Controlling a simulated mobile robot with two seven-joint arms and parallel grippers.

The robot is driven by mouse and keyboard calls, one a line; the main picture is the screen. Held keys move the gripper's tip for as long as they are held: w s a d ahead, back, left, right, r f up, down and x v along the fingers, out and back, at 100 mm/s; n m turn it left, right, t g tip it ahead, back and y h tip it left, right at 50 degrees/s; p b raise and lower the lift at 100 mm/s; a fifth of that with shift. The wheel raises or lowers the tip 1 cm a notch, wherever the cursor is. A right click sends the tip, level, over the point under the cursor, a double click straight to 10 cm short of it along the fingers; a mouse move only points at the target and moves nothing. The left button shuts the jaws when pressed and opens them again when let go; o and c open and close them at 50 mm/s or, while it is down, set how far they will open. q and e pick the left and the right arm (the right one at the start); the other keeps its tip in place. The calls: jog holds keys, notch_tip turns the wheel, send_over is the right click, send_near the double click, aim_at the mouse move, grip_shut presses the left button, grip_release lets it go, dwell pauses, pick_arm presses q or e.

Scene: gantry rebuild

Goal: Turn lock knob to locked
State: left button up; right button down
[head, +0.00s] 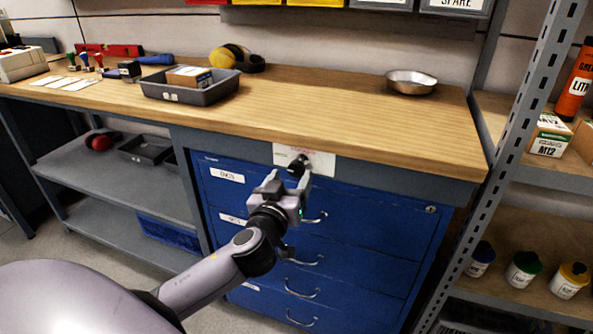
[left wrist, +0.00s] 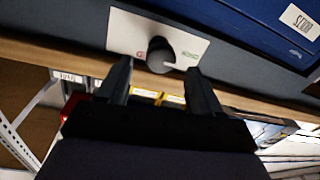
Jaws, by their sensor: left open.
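The lock knob (left wrist: 160,52) is a dark round knob on a white plate (left wrist: 120,38). The plate has a small red mark on one side of the knob and a green mark on the other. In the head view the plate (head: 323,161) sits on the bench's front edge above the blue drawers, with the dark knob (head: 299,160) partly behind my fingers. My left gripper (head: 288,183) is open just in front of the knob. In the left wrist view its fingers (left wrist: 160,75) point at the plate, one on each side of the knob. Which mark the knob points to is unclear.
The blue drawer cabinet (head: 375,235) has several protruding handles. On the wooden bench top (head: 330,110) stand a grey tray (head: 205,92) with a box and a metal bowl (head: 411,82). A metal rack post (head: 513,150) rises at the right. Space before the drawers looks clear.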

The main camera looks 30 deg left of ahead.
aim_at(296, 171)
pick_arm(q)
jog(key=shift+x, duration=2.45)
jog(key=c, duration=1)
jog(key=shift+c, duration=0.2)
